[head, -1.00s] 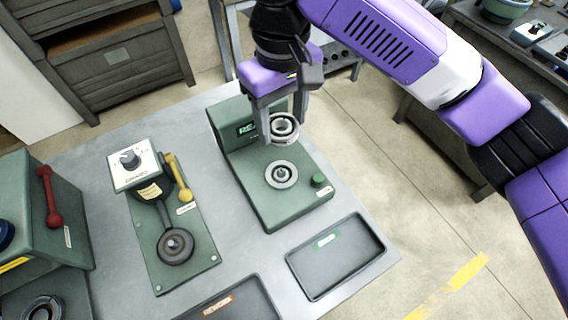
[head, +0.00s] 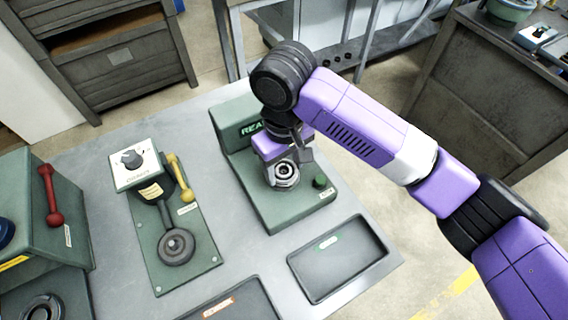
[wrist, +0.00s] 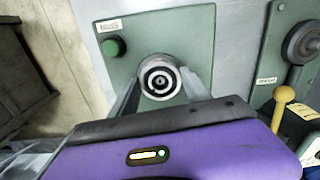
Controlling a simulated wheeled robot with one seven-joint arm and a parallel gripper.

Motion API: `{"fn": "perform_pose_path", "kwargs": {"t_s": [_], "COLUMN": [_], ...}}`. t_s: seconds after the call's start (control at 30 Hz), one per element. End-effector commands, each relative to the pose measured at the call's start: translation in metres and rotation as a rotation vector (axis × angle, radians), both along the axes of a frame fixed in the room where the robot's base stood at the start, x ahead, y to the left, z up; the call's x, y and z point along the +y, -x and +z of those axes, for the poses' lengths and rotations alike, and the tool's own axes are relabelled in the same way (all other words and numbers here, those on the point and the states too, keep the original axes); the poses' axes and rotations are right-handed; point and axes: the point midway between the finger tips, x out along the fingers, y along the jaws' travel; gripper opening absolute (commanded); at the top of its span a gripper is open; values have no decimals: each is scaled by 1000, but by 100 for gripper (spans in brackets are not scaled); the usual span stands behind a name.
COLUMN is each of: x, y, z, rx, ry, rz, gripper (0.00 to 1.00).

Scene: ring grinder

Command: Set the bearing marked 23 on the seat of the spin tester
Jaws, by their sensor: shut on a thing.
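The spin tester (head: 290,215) is a green machine with a lit display reading partly "REA" and a green button (head: 320,182). The bearing (head: 284,174), a metal ring, is at the seat of the tester, between the fingers of my gripper (head: 283,178). In the wrist view the bearing (wrist: 160,78) looks centred on the seat's post, with my gripper (wrist: 160,88) shut on it from both sides. The seat is hidden under the bearing. I cannot tell whether the bearing rests fully on it. No number on the bearing is readable.
An empty dark tray (head: 338,262) with a green label lies in front of the tester, and another tray (head: 236,303) with an orange label is beside it. A green device with a yellow lever (head: 181,178) stands to the left. A red-levered machine (head: 48,196) is further left.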

Motion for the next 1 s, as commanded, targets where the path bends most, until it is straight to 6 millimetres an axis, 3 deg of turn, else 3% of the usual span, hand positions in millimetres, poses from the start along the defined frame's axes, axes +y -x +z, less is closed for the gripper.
{"fn": "perform_pose_path", "kwargs": {"t_s": [0.33,0.37,0.43,0.8,1.0], "x": [0,0,0,0,1], "y": [0,0,0,-1,0], "z": [-3,-2,-2,0,22], "rx": [-2,-1,-1,-2,-3], "ry": [-1,-1,-1,-1,-4], "rz": [0,0,0,0,1], "gripper": [3,62,75,78,78]}}
